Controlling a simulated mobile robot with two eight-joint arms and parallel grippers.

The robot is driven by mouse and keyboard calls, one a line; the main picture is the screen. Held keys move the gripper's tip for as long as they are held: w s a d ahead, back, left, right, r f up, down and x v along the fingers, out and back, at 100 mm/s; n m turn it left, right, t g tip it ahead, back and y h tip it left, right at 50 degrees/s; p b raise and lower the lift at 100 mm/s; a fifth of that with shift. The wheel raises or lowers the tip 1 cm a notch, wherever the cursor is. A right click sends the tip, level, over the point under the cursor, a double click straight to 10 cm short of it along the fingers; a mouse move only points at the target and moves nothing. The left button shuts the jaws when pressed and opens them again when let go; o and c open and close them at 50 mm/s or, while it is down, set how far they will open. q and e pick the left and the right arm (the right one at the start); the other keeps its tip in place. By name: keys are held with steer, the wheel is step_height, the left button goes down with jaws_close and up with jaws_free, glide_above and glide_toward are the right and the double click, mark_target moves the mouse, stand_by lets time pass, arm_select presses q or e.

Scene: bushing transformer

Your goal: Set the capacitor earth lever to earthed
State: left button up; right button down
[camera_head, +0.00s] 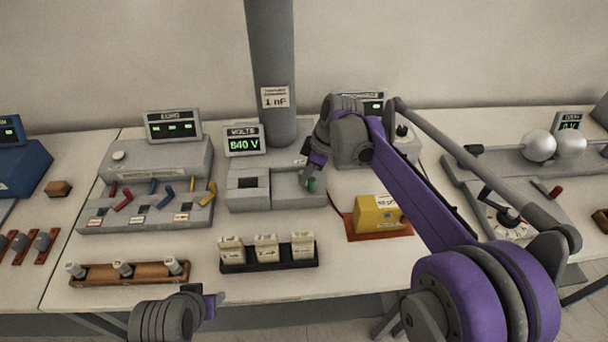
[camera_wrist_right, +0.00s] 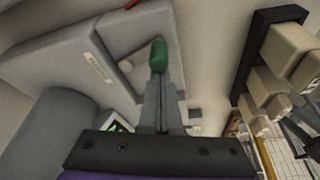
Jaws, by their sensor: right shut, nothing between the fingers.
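A lever with a green knob (camera_head: 311,185) is on the right part of the grey box (camera_head: 249,196) with the VOLTS display (camera_head: 243,142), reading 840 V. A tall grey column labelled 1 nF (camera_head: 271,60) stands behind it. My right gripper (camera_head: 309,174) is shut and empty, pointing down at the knob. In the right wrist view the green knob (camera_wrist_right: 158,56) shows right at the tips of the shut fingers (camera_wrist_right: 160,82); I cannot tell if they touch. The lever's shaft is mostly hidden. My left gripper (camera_head: 212,304) is low at the front, its jaws unclear.
A box with coloured levers (camera_head: 145,206) stands to the left. A rack of white cards (camera_head: 267,252) and a wooden holder (camera_head: 130,273) are in front. A yellow block (camera_head: 378,214) sits close on the right, under my right arm. Metal spheres (camera_head: 539,146) stand further right.

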mark_target(292, 190)
stand_by(0.5)
steer(key=a, duration=0.3)
steer(key=shift+w+a+r, duration=0.1)
steer(key=shift+w+a, duration=0.05)
steer(key=shift+a, duration=0.15)
steer(key=w+v, duration=0.1)
steer(key=v, duration=0.8)
steer(key=shift+r+p, duration=0.3)
steer(key=shift+r, duration=0.1)
steer(key=shift+s, duration=0.25)
steer(key=s+d+f+m+t+h, duration=0.1)
steer(key=s+d+f+m, duration=0.3)
steer(key=s, duration=0.4)
steer(key=s+d+f+m+t+h, duration=0.1)
steer(key=s+d+f+m+t, duration=0.1)
steer(key=s+f+m, duration=0.3)
steer(key=s+d+f+m+t+h, duration=0.1)
steer(key=s+d+f+m, duration=0.3)
steer(key=s, duration=0.8)
steer(key=shift+s+d+f+m+h, duration=0.15)
steer(key=shift+s+d+f+m, duration=0.05)
steer(key=shift+d, duration=0.2)
steer(key=shift+s+d+f+m+h, duration=0.15)
steer(key=shift+s+d+m, duration=0.05)
steer(key=shift+d, duration=0.2)
steer(key=shift+s+d+f, duration=0.15)
steer(key=shift+s+f, duration=0.1)
steer(key=shift+f, duration=0.05)
